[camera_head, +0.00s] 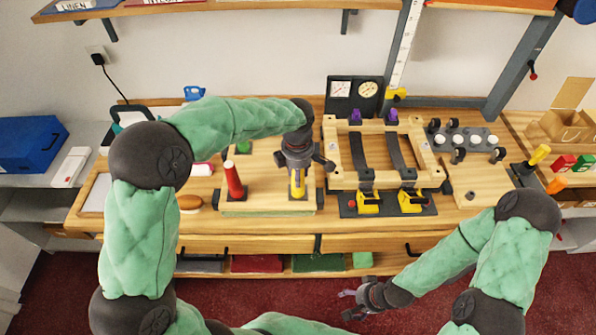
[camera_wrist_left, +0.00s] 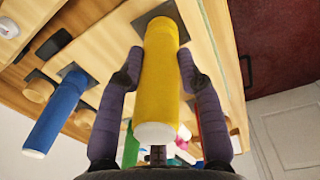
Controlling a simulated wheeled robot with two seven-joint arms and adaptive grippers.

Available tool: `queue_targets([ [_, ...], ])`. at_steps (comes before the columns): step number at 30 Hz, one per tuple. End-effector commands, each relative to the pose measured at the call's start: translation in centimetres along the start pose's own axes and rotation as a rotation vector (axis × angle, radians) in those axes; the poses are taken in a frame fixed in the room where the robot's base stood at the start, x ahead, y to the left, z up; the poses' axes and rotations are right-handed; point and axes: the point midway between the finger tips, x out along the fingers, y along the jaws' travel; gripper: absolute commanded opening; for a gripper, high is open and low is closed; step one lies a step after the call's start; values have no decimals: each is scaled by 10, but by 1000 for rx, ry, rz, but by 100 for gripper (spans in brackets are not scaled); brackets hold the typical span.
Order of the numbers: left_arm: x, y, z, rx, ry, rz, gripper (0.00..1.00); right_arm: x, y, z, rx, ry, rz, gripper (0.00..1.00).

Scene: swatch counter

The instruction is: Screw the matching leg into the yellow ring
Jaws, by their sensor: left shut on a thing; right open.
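The yellow leg (camera_head: 297,186) stands upright on the wooden board (camera_head: 262,207). My left gripper (camera_head: 297,166) comes down over it from above and is shut on it. In the left wrist view the yellow leg (camera_wrist_left: 160,75) lies between the two fingers of my left gripper (camera_wrist_left: 161,66), its far end at a dark square plate (camera_wrist_left: 142,24). I cannot make out a separate yellow ring. A red leg (camera_head: 234,180) stands on the same board to the left. A blue leg (camera_wrist_left: 58,112) shows in the left wrist view. My right gripper (camera_head: 364,298) is open and empty, low in front of the counter.
A wooden frame with black straps (camera_head: 361,155) stands right of the board, with yellow clamps (camera_head: 368,203) at its front. A green piece (camera_head: 243,146) is partly hidden behind my left arm. A dark rack with white-topped knobs (camera_head: 466,138) is further right. Drawers run below the counter.

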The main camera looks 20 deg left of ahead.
Motion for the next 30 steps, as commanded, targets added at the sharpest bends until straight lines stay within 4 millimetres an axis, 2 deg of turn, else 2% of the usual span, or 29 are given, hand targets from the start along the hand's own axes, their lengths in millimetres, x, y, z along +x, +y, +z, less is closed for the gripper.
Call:
queue_targets([
  [21, 1, -1, -1, 789, -35, -13, 0, -32, -11, 1, 0, 0, 0, 75],
  [25, 2, -2, -1, 899, -40, -15, 0, -35, -13, 1, 0, 0, 0, 75],
  [30, 3, -2, -1, 942, -42, -15, 0, -36, -13, 1, 0, 0, 0, 75],
])
